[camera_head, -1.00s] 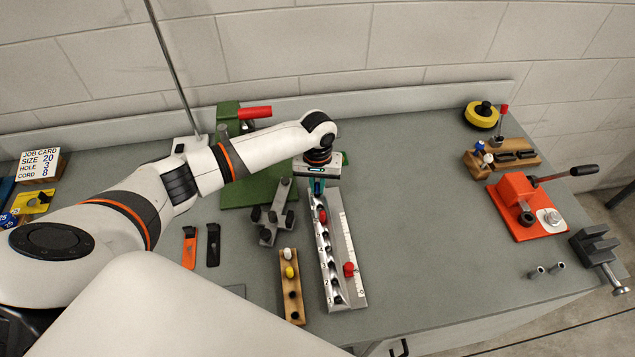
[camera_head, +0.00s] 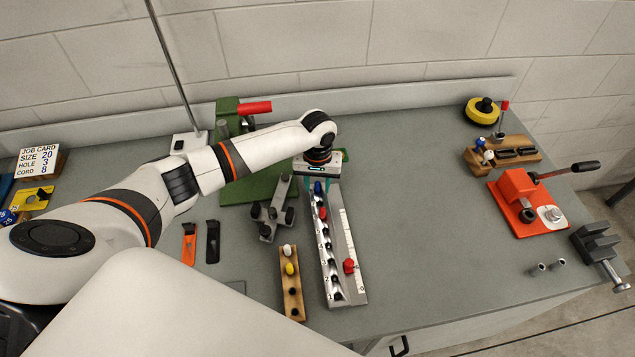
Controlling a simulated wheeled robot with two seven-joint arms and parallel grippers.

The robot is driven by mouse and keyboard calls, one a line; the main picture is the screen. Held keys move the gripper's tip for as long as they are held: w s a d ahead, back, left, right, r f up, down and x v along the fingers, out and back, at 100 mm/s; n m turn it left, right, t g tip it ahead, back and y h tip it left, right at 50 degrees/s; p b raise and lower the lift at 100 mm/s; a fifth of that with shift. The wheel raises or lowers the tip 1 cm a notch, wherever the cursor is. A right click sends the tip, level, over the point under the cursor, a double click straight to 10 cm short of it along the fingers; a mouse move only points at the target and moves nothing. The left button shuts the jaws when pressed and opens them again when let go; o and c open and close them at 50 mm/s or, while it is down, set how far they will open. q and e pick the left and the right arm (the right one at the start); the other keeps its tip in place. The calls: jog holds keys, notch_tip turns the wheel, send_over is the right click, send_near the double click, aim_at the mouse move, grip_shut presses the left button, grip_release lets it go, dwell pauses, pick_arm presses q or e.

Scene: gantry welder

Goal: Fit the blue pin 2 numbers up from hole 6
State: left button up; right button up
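The blue pin (camera_head: 318,187) stands at the far end of the angled metal hole rail (camera_head: 333,293), just beyond a red pin (camera_head: 323,213). The several holes nearer the front look dark. The hole numbers are too small to read. My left gripper (camera_head: 318,181) is right over the far end of the rail, its fingers open to either side of the blue pin. My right gripper is not in view.
A wooden block (camera_head: 292,304) with white and yellow pins stands left of the rail. A red piece (camera_head: 349,267) sits on the rail's scale side. A grey knobbed fixture (camera_head: 268,230) and green press (camera_head: 229,110) are close left.

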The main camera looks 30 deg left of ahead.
pick_arm(q)
notch_tip(320, 180, up, 12)
jog(key=b, duration=0.1)
jog(key=shift+f, duration=0.1)
